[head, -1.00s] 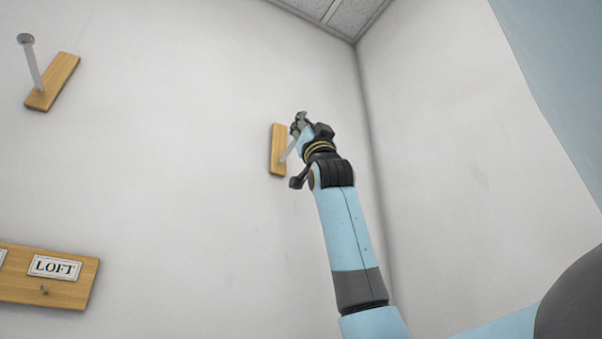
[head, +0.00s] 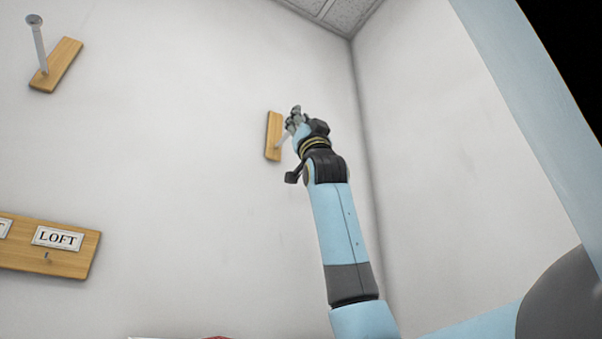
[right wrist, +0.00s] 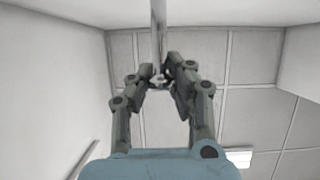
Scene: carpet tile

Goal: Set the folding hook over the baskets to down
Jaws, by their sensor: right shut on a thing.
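A folding hook (head: 283,139) with a pale grey arm sits on a narrow upright wooden plate (head: 273,136) on the wall, left of the room corner. Its arm slants up and out from the plate. My right gripper (head: 294,119) is at the outer end of this arm and covers its tip. In the right wrist view, the two fingers (right wrist: 161,78) are shut on the hook's rod (right wrist: 158,35), which runs up between them. My left gripper is out of view. I cannot make out any baskets.
A second hook (head: 38,45) stands out from a tilted wooden plate (head: 60,66) at the upper left. A wooden board (head: 62,262) with a LOFT label (head: 59,238) hangs at the lower left. The wall between is bare. A side wall (head: 430,160) stands at the right.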

